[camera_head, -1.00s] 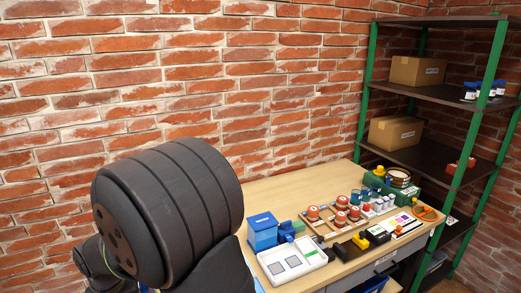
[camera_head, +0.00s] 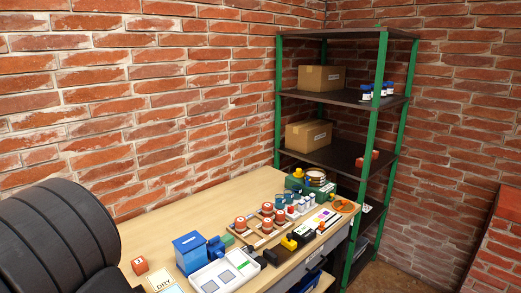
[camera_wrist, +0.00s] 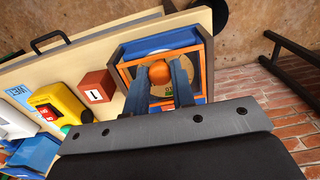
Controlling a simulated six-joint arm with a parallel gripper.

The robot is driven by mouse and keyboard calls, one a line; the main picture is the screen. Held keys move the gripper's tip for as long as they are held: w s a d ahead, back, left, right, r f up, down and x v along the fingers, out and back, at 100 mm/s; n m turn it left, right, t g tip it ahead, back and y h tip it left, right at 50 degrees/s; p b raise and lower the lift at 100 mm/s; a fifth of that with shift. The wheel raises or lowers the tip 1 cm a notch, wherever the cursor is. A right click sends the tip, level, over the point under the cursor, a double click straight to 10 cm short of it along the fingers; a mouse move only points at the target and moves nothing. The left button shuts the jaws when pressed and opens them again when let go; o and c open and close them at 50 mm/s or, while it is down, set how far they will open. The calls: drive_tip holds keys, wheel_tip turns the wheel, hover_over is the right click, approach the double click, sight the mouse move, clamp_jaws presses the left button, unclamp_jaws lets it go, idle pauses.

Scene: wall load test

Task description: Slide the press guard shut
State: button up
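In the wrist view a blue box-like fixture (camera_wrist: 126,52) with an orange frame stands near the edge of the wooden bench; it looks like the press with its guard. A round orange knob (camera_wrist: 159,72) shows in front of its opening. My gripper (camera_wrist: 158,74) has its two blue-grey fingers apart, one on each side of the knob. I cannot tell whether the fingers touch it. The fingers hide part of the frame and opening. My gripper and this fixture are not visible in the head view.
A red block marked 1 (camera_wrist: 96,87) and a yellow device (camera_wrist: 58,103) stand left of the fixture. In the head view a blue box (camera_head: 189,252), a white tray (camera_head: 223,272) and red-topped parts crowd the bench (camera_head: 224,204). A green-posted shelf (camera_head: 379,100) stands behind.

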drive_tip(key=shift+a, duration=0.1)
idle(0.3)
drive_tip(key=shift+w+a, duration=2.95)
drive_tip(key=shift+w, duration=0.05)
drive_tip(key=o, duration=0.9)
drive_tip(key=shift+c, duration=0.2)
drive_tip(key=shift+r, duration=0.1)
wheel_tip(320, 180, up, 7)
